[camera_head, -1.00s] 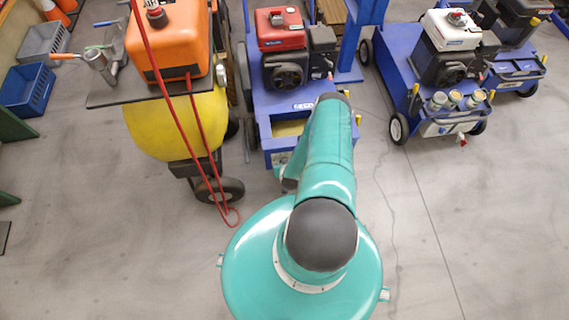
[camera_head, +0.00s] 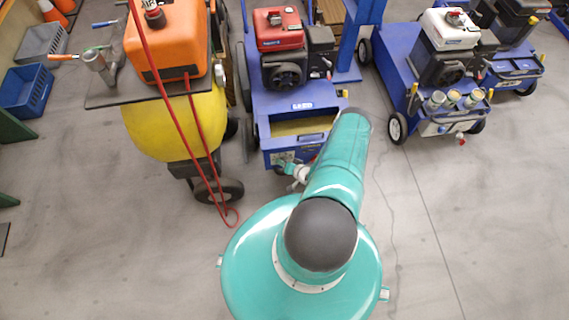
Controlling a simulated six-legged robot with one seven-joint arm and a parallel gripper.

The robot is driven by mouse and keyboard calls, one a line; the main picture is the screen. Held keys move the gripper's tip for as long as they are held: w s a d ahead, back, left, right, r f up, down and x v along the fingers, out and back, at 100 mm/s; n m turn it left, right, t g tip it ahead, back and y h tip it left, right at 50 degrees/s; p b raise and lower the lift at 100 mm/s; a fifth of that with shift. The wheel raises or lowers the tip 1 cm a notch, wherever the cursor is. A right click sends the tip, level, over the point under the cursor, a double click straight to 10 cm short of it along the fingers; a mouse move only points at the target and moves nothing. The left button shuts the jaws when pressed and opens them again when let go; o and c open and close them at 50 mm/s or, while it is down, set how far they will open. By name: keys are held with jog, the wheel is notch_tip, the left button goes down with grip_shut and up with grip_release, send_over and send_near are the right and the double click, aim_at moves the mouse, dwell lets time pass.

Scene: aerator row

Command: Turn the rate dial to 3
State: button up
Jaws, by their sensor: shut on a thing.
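A blue aerator (camera_head: 305,105) with a red-topped engine (camera_head: 279,29) stands straight ahead. Its low front panel (camera_head: 315,150) faces me.
A yellow and orange sprayer (camera_head: 172,126) with a looping red hose (camera_head: 183,130) stands close on the left. Another blue aerator (camera_head: 420,85) with canisters stands on the right. The grey floor (camera_head: 490,220) in front is clear.

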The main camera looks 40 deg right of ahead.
jog(key=shift+d+f+m+t+y, duration=0.15)
jog(key=shift+m+t+y, duration=0.85)
jog(key=shift+m+t, duration=0.15)
jog(key=o, duration=0.9)
jog(key=shift+o, duration=0.2)
jog(key=shift+s, duration=0.1)
jog(key=v, duration=1.3)
jog(key=shift+s, duration=0.4)
